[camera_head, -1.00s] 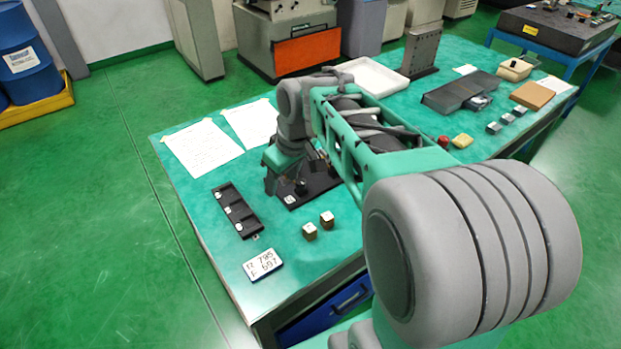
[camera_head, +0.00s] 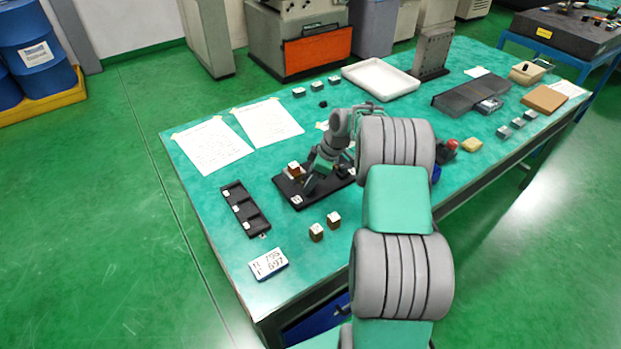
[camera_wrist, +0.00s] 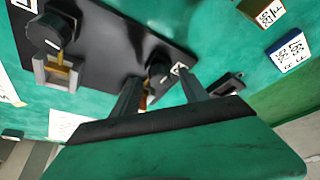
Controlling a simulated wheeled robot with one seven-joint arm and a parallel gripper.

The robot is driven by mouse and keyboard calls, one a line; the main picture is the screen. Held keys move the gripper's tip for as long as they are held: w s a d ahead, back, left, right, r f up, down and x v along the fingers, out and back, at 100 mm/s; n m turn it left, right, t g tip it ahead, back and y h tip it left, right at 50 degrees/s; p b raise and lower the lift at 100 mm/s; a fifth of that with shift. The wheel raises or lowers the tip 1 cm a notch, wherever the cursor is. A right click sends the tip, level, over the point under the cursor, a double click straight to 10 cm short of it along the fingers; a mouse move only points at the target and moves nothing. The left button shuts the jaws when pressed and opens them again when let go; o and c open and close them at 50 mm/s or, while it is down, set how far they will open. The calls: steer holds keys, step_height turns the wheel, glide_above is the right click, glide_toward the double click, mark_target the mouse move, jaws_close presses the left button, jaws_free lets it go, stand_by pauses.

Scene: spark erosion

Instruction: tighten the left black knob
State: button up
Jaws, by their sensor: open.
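A black fixture plate (camera_head: 290,190) lies on the green bench; it also shows in the wrist view (camera_wrist: 105,35). In the wrist view, the left black knob (camera_wrist: 158,68) sits by a small white label at the plate's corner. My gripper (camera_wrist: 160,80) is open, with a finger on each side of this knob; I cannot tell whether they touch it. A brown piece behind the knob is partly hidden by the fingers. Another black knob (camera_wrist: 45,36) with a grey bracket stands at the plate's other end. In the head view, my gripper (camera_head: 313,180) is low over the plate, beside a brown-and-white block (camera_head: 294,168).
A black slotted tray (camera_head: 245,210) lies left of the fixture. Paper sheets (camera_head: 212,147) and a white tray (camera_head: 380,78) lie farther back. Bare bench separates these things.

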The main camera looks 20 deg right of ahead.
jaws_close()
stand_by(0.6)
